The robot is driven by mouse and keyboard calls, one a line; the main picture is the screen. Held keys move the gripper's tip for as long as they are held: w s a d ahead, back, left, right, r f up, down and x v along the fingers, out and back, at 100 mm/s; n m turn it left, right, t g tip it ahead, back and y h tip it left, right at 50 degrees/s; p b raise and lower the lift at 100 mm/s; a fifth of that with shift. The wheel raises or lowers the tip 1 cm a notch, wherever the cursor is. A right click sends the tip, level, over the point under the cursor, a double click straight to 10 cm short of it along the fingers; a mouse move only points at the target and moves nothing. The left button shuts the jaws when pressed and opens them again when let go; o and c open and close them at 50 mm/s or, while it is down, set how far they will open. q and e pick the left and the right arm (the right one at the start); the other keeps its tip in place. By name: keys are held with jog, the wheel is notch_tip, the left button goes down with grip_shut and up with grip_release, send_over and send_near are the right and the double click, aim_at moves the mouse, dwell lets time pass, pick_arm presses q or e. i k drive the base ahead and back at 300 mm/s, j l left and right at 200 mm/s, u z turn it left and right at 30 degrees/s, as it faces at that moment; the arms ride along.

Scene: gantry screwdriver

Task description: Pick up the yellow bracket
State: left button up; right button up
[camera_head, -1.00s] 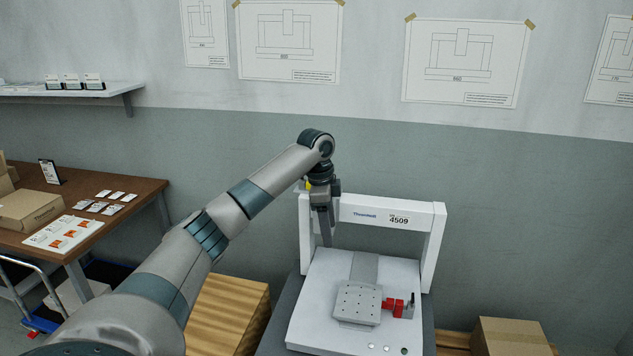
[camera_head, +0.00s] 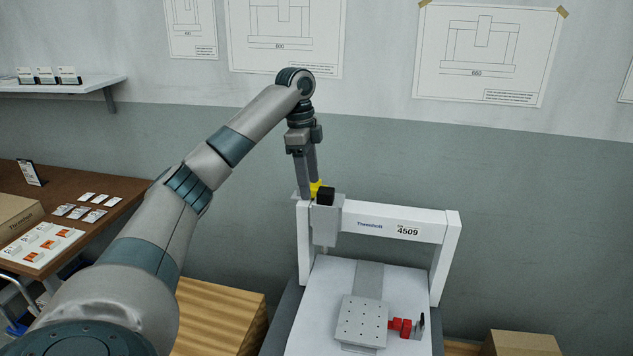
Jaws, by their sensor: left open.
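The yellow bracket (camera_head: 316,188) is a small piece at the top left of the white gantry (camera_head: 385,222), just behind a black block. Only a small part of it shows. My left gripper (camera_head: 311,188) is open and points down, with its fingertips right at the bracket. One finger is to the bracket's left, and the other ends just above it or behind it. I cannot tell whether they touch it. My right gripper is not in view.
The grey screwdriver head (camera_head: 328,222) with its black block (camera_head: 326,196) hangs close to the right of my fingers. Below are a drilled plate (camera_head: 361,322) and a red clamp (camera_head: 400,326). A brown table (camera_head: 100,178) stands left.

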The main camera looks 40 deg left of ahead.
aim_at(314, 186)
jog(key=i+j, duration=0.7)
jog(key=j, duration=0.2)
